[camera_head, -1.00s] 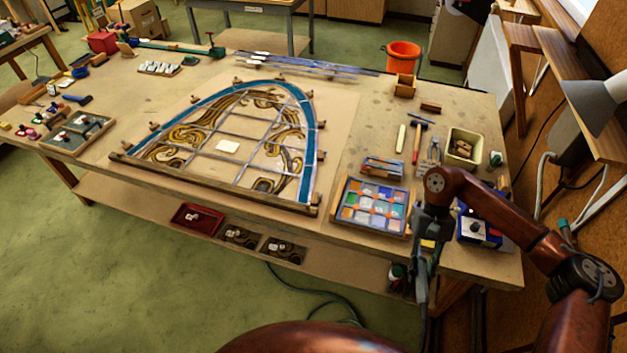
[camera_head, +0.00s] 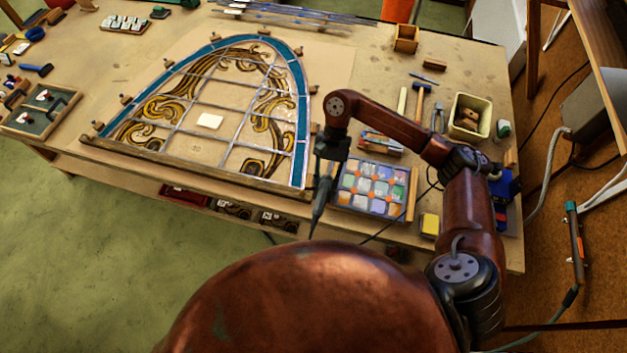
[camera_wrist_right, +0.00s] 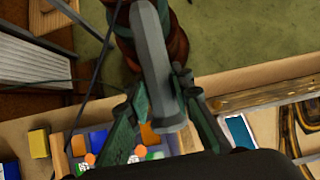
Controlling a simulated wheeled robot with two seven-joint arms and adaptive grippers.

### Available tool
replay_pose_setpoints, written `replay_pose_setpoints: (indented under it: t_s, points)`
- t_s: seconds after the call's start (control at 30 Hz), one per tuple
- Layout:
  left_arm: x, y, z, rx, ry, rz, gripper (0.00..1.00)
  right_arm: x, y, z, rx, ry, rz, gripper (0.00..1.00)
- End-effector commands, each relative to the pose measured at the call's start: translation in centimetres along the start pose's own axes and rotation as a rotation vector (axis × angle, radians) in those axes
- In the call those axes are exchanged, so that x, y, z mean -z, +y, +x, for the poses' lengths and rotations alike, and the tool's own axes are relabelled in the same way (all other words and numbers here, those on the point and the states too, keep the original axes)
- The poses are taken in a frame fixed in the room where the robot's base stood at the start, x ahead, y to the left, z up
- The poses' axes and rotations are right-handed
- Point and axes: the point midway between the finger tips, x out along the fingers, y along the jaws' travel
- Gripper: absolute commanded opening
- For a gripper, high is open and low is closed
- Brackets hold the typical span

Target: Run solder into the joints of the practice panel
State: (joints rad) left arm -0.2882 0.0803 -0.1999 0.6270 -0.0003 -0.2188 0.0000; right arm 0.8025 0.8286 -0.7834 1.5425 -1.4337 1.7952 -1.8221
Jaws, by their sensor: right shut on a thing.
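The practice panel (camera_head: 372,187), a small grid of coloured glass squares with orange spots, lies near the front edge of the bench. It also shows in the right wrist view (camera_wrist_right: 92,146), partly hidden by the gripper. My right gripper (camera_head: 328,172) is just left of the panel, over the bench's front edge. It is shut on a grey, bar-like tool (camera_head: 320,208), which looks like a soldering iron and points down. The tool also shows between the fingers in the right wrist view (camera_wrist_right: 155,65). I cannot make out solder. My left gripper is not in view.
A large arched leaded panel (camera_head: 200,146) fills the bench's middle left. Behind the practice panel lie a hammer (camera_head: 421,97) and a cream bin (camera_head: 470,116). A yellow block (camera_head: 429,225) sits right of it. A blue box (camera_head: 503,190) is partly behind my arm.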

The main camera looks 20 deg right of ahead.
Motion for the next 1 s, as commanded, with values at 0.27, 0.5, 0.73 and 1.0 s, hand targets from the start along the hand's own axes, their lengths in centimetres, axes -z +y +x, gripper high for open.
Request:
replay_pose_setpoints:
  t_s: [0.27,0.5,0.73,1.0]
  points:
    - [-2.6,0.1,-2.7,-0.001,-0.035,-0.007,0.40,-1.1,-1.9,-0.8,0.255,0.009,0.376,0.00]
    - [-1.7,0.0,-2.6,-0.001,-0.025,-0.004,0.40,-0.7,-2.2,-0.6,0.301,0.012,0.453,0.00]
    - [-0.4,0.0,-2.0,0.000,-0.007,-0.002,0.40,0.2,-2.2,0.8,0.299,0.011,0.451,0.00]
    - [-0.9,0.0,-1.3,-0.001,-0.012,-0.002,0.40,1.7,-2.2,3.0,0.298,0.011,0.450,0.00]
